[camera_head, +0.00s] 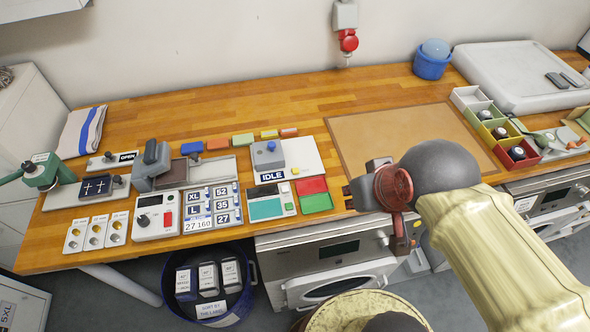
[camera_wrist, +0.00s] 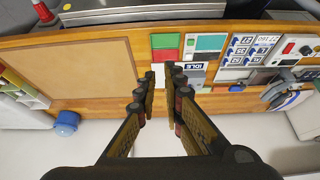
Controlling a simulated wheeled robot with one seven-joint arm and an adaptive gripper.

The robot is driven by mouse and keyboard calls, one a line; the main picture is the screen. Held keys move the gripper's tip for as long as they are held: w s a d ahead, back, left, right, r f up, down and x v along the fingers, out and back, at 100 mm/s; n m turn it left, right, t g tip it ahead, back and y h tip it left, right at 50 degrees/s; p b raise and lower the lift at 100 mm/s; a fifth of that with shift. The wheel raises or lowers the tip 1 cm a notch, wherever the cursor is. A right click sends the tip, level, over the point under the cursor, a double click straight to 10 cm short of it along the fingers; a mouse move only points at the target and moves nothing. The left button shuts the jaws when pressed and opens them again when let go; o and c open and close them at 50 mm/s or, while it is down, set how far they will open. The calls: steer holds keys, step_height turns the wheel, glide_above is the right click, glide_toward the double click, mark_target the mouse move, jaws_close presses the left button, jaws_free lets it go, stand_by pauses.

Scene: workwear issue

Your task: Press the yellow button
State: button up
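Red and green pads (camera_head: 314,194) lie between the panel and my gripper. A brown mat (camera_head: 400,135) leaves free room at the right. Keypads and levers crowd the left.

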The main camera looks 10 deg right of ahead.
jaws_close()
steer(key=shift+r, duration=0.1)
stand_by(1.1)
